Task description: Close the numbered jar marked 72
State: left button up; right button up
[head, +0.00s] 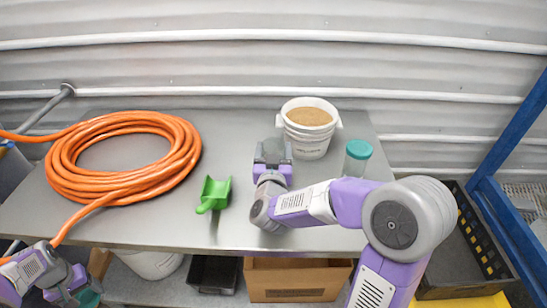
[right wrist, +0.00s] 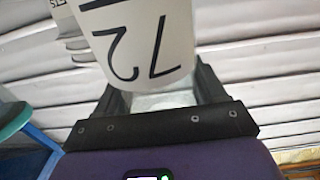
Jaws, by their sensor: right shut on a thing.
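The jar marked 72 (right wrist: 145,45) fills the top middle of the right wrist view, its number upside down there. My right gripper (right wrist: 160,92) is shut on it, one dark finger on each side. In the head view my right gripper (head: 272,152) is over the middle of the table, left of the white bucket, and mostly hides the jar. I cannot tell whether a lid is on this jar. My left gripper (head: 68,292) is at the bottom left, below the table's front edge, and its jaw opening is unclear. A teal thing (head: 88,298) shows beside it.
A white bucket of brown grain (head: 311,142) and a clear jar with a teal lid (head: 358,150) stand to the right. A green scoop (head: 214,192) and a coiled orange hose (head: 62,185) lie left. A cardboard box (head: 296,293) is below the table (head: 170,228).

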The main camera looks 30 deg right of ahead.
pick_arm(q)
notch_tip(320, 180, up, 3)
jog(key=shift+r+p, duration=0.1)
jog(key=shift+p, duration=1.1)
pick_arm(e)
notch_tip(320, 180, up, 8)
jog(key=shift+f, duration=0.25)
jog(key=o, duration=0.6)
jog(key=c, duration=1)
pick_arm(q)
jog(key=shift+s, duration=0.1)
pick_arm(e)
jog(key=shift+f, duration=0.1)
